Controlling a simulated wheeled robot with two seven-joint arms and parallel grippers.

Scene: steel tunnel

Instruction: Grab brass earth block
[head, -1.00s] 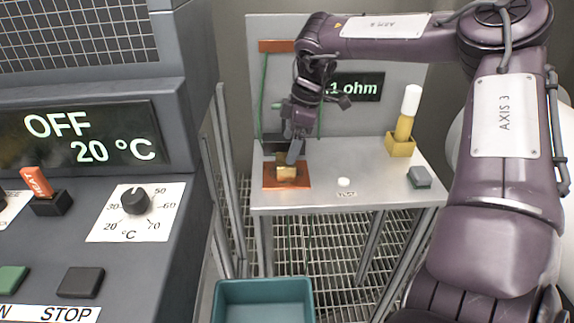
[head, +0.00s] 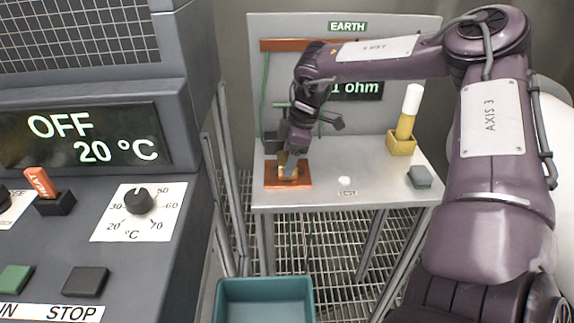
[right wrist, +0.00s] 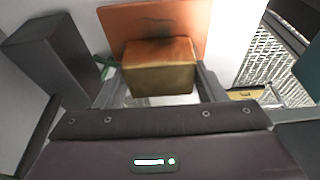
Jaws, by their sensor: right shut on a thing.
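The brass earth block (right wrist: 158,78) sits between the two fingers of my right gripper (right wrist: 150,95) in the right wrist view. In the head view my right gripper (head: 291,170) reaches down from above onto the block (head: 283,170), which is largely hidden by the fingers. The gripper is shut on the block. The block is over an orange-copper plate (head: 302,184) at the left of the steel table; I cannot tell whether it touches the plate. The plate also shows behind the block in the right wrist view (right wrist: 185,20). My left gripper is not in view.
The steel table (head: 375,187) also bears a white button (head: 344,181), a grey-green block (head: 419,177) and a yellow holder (head: 401,145) with a white-tipped stick. A teal bin (head: 265,290) stands below in front. A control console (head: 150,250) fills the left side.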

